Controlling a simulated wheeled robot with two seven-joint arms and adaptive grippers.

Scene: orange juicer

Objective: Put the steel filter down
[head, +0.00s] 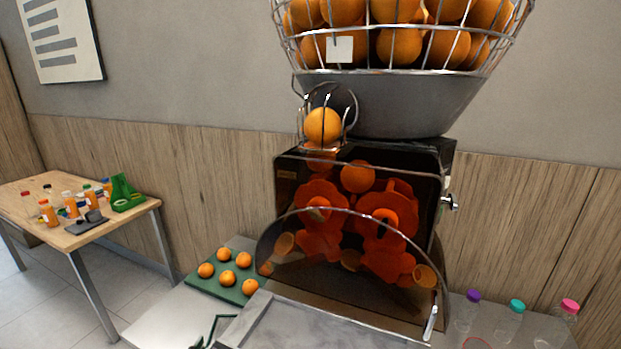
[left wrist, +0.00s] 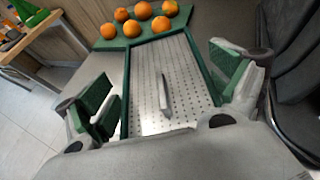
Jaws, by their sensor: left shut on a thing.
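The steel filter (left wrist: 185,70) is a perforated metal tray with a green rim. It fills the middle of the left wrist view, with a narrow raised metal piece on its surface. My left gripper (left wrist: 164,90) has its green-padded fingers on either side of the filter and is shut on it. In the head view, a small dark green shape (head: 208,333) shows at the bottom edge; I cannot tell whether it is filter rim or finger. My right gripper is in neither view.
The orange juicer (head: 350,235) stands ahead with a basket of oranges on top. A green board (head: 211,288) with several oranges lies on the counter (head: 160,318) to its left. Several capped bottles (head: 510,318) stand at right. A wooden side table (head: 130,222) holds juice bottles.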

